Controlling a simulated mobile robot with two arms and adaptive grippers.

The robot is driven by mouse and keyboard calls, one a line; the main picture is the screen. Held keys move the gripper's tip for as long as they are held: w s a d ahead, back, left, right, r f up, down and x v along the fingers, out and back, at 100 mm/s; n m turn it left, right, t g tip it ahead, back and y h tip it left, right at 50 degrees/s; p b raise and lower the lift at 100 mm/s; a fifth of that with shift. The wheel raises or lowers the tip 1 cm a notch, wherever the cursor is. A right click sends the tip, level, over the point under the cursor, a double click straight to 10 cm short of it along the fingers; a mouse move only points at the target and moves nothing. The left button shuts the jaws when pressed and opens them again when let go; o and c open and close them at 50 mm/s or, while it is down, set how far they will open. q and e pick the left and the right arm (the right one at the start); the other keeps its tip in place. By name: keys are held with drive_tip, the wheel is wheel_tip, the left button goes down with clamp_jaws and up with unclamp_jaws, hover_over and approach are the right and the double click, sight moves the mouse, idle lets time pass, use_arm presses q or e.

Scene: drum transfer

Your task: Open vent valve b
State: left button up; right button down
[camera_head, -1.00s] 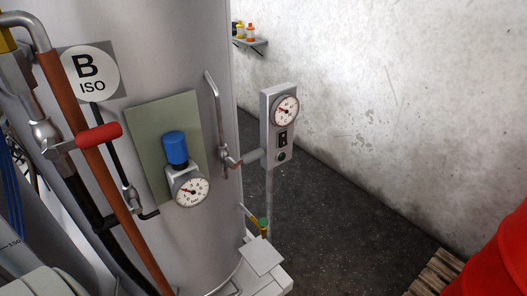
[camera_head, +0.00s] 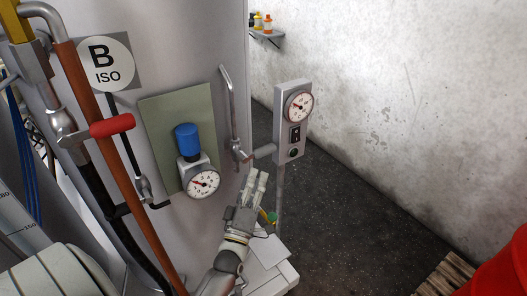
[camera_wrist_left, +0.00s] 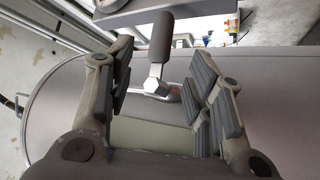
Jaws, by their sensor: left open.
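Tank B (camera_head: 200,60) carries a "B ISO" label (camera_head: 108,62). A small valve (camera_head: 238,151) sits at the foot of a thin bent metal pipe on the tank's right side. Its grey lever handle (camera_head: 264,151) points right. In the left wrist view the dark handle (camera_wrist_left: 161,37) stands ahead, between the lines of the two fingers and beyond their tips. My left gripper (camera_head: 257,178) is open and empty, just below the handle and apart from it. No label on this valve is legible. My right gripper is not in view.
A red-handled valve (camera_head: 111,126) is on the left pipework. A blue-capped regulator with a gauge (camera_head: 203,183) sits on a green plate (camera_head: 165,125). A gauge post (camera_head: 294,110) stands behind the handle.

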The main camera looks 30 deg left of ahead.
sight(263, 156)
use_arm(q)
drive_tip(key=p+x, duration=0.2)
drive_tip(key=x, duration=0.6)
drive_tip(key=shift+w+r, duration=0.1)
drive_tip(key=shift+w, duration=0.15)
drive_tip(key=shift+w+a+r+p, duration=0.2)
drive_tip(key=shift+w+p, duration=0.15)
drive_tip(key=shift+w, duration=0.3)
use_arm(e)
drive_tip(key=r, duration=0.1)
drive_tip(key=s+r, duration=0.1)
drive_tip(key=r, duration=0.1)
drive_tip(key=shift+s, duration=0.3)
use_arm(q)
clamp_jaws()
